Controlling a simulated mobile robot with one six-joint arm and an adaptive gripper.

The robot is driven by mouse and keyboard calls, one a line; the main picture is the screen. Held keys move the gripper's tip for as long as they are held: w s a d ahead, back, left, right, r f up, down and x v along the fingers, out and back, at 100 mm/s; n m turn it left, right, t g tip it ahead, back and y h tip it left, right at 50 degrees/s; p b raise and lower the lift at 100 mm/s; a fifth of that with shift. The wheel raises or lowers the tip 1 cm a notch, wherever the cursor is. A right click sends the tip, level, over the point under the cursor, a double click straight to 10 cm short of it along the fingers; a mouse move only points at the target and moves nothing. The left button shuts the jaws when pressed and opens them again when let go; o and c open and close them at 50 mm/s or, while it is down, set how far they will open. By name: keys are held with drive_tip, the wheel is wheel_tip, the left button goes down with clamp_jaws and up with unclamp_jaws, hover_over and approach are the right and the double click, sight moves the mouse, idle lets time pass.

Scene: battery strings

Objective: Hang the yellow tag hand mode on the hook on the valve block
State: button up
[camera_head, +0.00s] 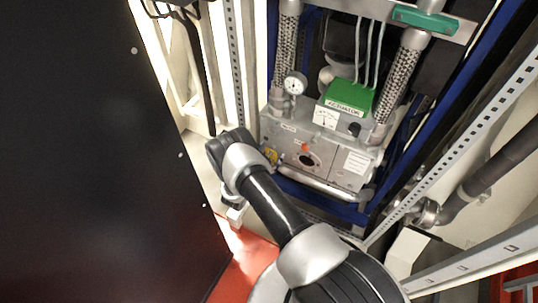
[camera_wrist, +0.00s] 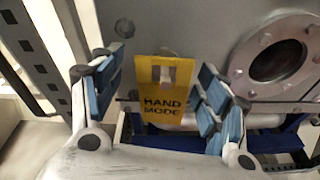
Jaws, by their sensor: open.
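The yellow tag (camera_wrist: 161,108), marked HAND MODE, is upright against the front of the grey valve block (camera_wrist: 205,28) in the wrist view. A small pale piece, apparently the hook (camera_wrist: 167,73), shows in the slot at the tag's top. The tag seems to hang there, though the contact is hard to make out. My gripper (camera_wrist: 158,84) is open, with its blue-padded fingers on either side of the tag and visible gaps to both. In the head view, the tag (camera_head: 271,155) is a small yellow patch at the left of the valve block (camera_head: 335,181), beside my arm.
A round bolted port (camera_wrist: 275,60) is right of the tag. A green actuator box (camera_head: 348,97) and a pressure gauge (camera_head: 295,83) sit above the block. A perforated rail (camera_wrist: 32,60) stands close on the left. A dark panel (camera_head: 90,130) fills the head view's left.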

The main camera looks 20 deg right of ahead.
drive_tip(key=v, duration=1.2)
drive_tip(key=shift+s, duration=0.1)
